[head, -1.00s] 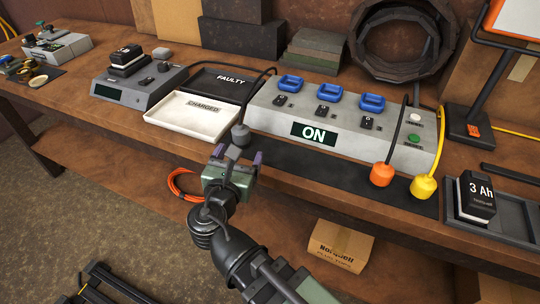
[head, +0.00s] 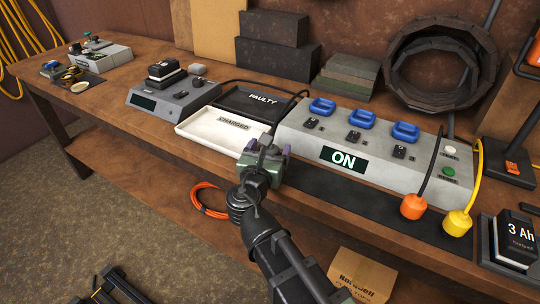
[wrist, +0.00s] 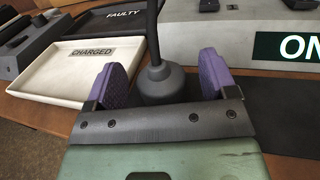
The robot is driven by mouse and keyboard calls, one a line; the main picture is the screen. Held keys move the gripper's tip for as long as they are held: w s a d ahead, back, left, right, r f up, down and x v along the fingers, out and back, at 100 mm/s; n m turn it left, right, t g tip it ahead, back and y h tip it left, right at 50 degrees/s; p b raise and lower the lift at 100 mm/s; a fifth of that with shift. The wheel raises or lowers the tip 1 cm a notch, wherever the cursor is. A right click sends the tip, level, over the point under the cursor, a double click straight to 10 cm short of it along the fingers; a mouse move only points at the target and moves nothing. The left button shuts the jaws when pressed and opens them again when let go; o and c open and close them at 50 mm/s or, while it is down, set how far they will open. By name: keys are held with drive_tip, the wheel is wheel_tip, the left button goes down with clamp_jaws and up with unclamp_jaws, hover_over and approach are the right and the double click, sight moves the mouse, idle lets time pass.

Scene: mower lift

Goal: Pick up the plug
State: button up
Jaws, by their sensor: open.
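The dark grey plug (wrist: 160,84) stands upright on the bench, its black cable rising from its top. In the wrist view it sits between the two purple finger pads of my open gripper (wrist: 161,70), with room visible on both sides. I cannot tell whether the pads reach far enough past it. In the head view my gripper (head: 266,154) is at the bench's front edge and mostly hides this plug. An orange plug (head: 413,207) and a yellow plug (head: 457,223) stand farther right on the black mat (head: 335,190).
The white CHARGED tray (head: 210,137) is just left of my gripper, with the black FAULTY tray (head: 262,116) behind it. The grey power box (head: 310,140), its sign reading ON, is at right. A charger (head: 170,103) stands farther left. A cardboard box (head: 362,276) sits below the bench.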

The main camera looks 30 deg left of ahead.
drive_tip(key=shift+w+a, duration=0.1)
drive_tip(key=shift+w, duration=0.2)
drive_tip(key=shift+s, duration=0.1)
drive_tip(key=c, duration=1)
drive_tip(key=shift+c, duration=0.2)
wheel_tip(320, 180, up, 20)
drive_tip(key=p, duration=2)
drive_tip(key=shift+r, duration=0.15)
